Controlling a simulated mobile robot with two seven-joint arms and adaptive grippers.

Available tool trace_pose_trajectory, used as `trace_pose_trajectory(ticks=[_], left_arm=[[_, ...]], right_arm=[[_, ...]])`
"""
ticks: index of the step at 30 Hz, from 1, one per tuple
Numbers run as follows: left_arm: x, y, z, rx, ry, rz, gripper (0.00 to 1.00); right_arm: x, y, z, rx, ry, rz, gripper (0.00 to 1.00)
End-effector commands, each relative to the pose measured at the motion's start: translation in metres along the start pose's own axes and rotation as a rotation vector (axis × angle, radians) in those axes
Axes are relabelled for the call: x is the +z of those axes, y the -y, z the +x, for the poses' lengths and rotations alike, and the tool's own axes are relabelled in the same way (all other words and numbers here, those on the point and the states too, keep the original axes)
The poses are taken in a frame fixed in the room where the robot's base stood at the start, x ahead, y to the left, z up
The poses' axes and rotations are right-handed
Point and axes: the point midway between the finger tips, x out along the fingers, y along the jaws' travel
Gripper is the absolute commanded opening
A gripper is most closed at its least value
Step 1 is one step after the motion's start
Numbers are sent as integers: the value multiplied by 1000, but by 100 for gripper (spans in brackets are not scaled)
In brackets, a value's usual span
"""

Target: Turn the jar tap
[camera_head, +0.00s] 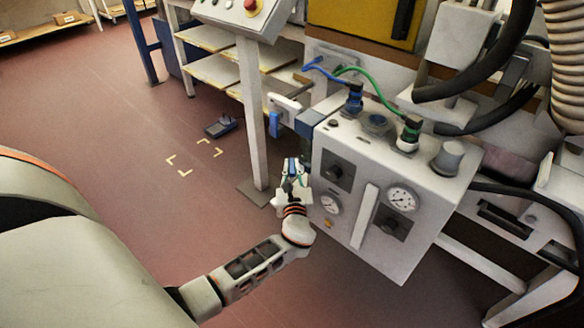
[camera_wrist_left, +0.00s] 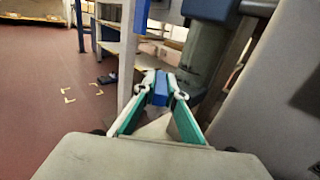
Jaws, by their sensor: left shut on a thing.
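My left gripper (camera_head: 291,168) is at the left side of the grey control box, low beside the hanging jar. In the left wrist view its two fingers (camera_wrist_left: 160,86) are closed on a small blue piece (camera_wrist_left: 160,94), which appears to be the jar tap. The jar (camera_wrist_left: 203,52) is a dark grey, cloudy cylinder under a dark blue head, just beyond the fingertips; the head also shows in the head view (camera_head: 311,118). The fingers hide most of the tap in the head view. My right gripper is not in view.
The control box (camera_head: 345,240) with gauges and knobs stands close on the right. A white post (camera_head: 252,110) rises behind the gripper, and a blue handle (camera_head: 275,124) hangs above it. A dark pedal (camera_head: 220,128) lies on the floor; the floor at left is mostly clear.

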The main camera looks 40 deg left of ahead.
Motion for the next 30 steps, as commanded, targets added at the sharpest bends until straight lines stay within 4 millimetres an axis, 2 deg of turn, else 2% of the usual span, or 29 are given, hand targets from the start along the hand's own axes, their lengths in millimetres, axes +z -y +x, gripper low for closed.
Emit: trace_pose_trajectory(ticks=[11, 26, 27, 28, 30], left_arm=[[-2, 0, 0, 145, -2, 2, 0], [0, -1, 0, 162, 1, 1, 0], [0, -1, 0, 162, 1, 1, 21], [0, -1, 0, 162, 1, 1, 28], [0, 0, 0, 161, 0, 1, 28]], right_arm=[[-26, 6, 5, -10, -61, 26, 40], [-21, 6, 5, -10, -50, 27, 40], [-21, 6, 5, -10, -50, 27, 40], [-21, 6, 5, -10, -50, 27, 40], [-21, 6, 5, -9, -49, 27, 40]])
